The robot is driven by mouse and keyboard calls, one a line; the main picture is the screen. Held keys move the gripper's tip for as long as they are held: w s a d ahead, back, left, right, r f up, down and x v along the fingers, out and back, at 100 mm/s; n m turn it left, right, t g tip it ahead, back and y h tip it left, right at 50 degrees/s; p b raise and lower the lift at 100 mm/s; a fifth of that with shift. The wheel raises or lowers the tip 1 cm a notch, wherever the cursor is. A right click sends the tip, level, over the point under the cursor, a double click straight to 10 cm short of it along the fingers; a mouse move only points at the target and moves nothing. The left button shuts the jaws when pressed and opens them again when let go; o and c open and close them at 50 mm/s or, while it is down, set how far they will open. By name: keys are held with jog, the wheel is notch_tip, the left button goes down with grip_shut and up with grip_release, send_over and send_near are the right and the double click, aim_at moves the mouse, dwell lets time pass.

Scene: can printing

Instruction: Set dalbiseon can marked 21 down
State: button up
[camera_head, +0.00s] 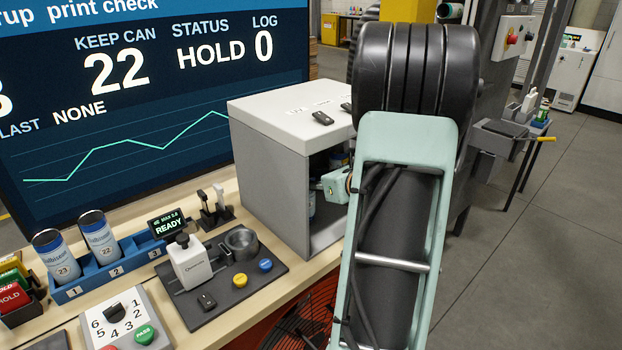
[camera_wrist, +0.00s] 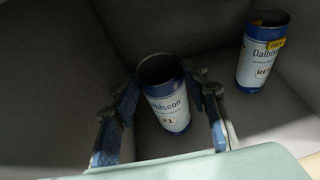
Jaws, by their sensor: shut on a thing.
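The dalbiseon can marked 21 (camera_wrist: 168,108) is white and blue with an open dark top. In the wrist view it stands between the two fingers of my gripper (camera_wrist: 165,90), which is shut on it. The can looks nearly upright inside a grey box-like space; whether its base touches the floor I cannot tell. In the head view my arm reaches into the open-fronted grey cabinet (camera_head: 270,150), and the arm and cabinet wall hide most of the gripper and can.
Cans 23 (camera_head: 57,258) and 22 (camera_head: 99,236) sit in slots 1 and 2 of a blue rack (camera_head: 130,262); slot 3 is empty. A screen (camera_head: 150,100) reads "KEEP CAN 22", "HOLD".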

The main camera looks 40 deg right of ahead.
jog(key=shift+f, duration=0.15)
jog(key=o, duration=0.7)
jog(key=shift+o, duration=0.2)
jog(key=shift+r, duration=0.25)
jog(key=v, duration=1.2)
